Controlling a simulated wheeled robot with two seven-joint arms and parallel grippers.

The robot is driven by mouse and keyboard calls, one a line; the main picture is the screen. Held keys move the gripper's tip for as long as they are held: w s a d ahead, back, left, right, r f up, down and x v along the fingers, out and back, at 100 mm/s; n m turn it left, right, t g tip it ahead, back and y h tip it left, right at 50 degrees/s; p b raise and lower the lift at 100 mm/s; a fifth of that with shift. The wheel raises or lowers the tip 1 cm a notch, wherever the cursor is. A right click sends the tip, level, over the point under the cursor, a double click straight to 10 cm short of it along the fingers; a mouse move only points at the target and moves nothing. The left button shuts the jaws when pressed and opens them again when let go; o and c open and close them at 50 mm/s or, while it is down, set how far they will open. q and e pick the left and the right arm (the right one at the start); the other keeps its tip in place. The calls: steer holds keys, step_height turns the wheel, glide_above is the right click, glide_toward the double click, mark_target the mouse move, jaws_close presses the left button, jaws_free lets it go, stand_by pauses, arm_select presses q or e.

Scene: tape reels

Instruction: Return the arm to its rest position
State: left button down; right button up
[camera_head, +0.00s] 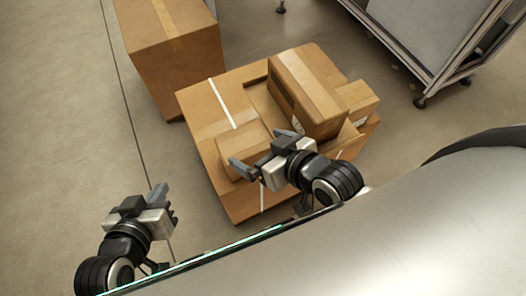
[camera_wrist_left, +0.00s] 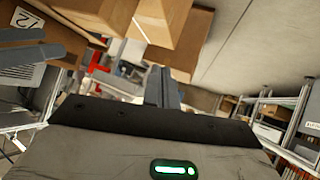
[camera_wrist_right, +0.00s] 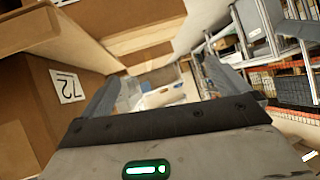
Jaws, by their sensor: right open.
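My left gripper (camera_head: 159,194) is at the lower left of the head view, over bare floor and apart from the boxes. Its two fingers lie together with nothing between them; they also show side by side in the left wrist view (camera_wrist_left: 162,88). My right gripper (camera_head: 265,151) is in the middle of the head view, above the near part of the cardboard boxes. Its fingers are spread and nothing is held between them; the right wrist view shows the same wide gap (camera_wrist_right: 165,88). No tape reel shows in any view.
A large low carton (camera_head: 205,103) bears several smaller boxes, including a taller box (camera_head: 318,75), beneath my right gripper. Another tall carton (camera_head: 178,58) stands at the upper left. A metal-framed table (camera_head: 420,40) stands at the upper right. The floor on the left is clear.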

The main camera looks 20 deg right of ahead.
steer(key=shift+s+a+f, duration=0.1)
steer(key=shift+s+f, duration=0.3)
steer(key=shift+s, duration=0.15)
